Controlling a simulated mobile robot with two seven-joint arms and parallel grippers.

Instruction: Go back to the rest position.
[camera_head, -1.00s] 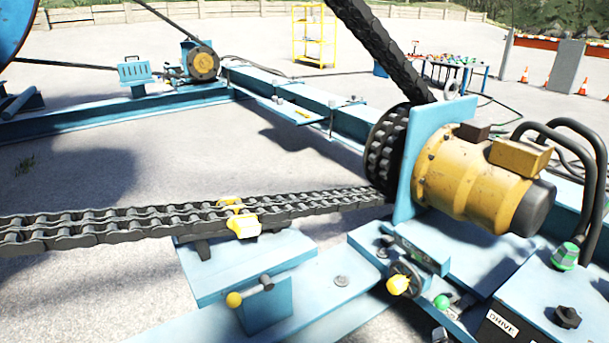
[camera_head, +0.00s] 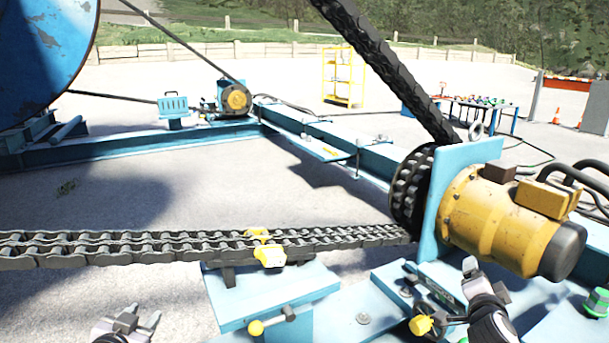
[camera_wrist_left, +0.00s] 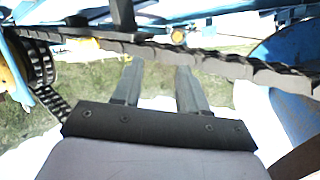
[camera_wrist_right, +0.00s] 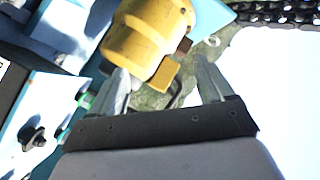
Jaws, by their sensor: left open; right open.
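My left gripper (camera_head: 140,322) shows at the bottom left of the head view, in front of the chain and apart from it. Its two fingers (camera_wrist_left: 155,85) are spread and empty in the left wrist view. My right gripper (camera_head: 484,270) is at the lower right of the head view, in front of the yellow motor and the blue frame. Its fingers (camera_wrist_right: 163,85) are spread in the right wrist view, with nothing held between them.
A heavy chain (camera_head: 110,247) runs across to a sprocket (camera_head: 412,190) beside the yellow motor (camera_head: 500,220). A blue stand (camera_head: 275,293) and a yellow knob (camera_head: 421,325) are close to the grippers. A blue reel (camera_head: 40,55) stands at the far left. Open ground lies behind the chain.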

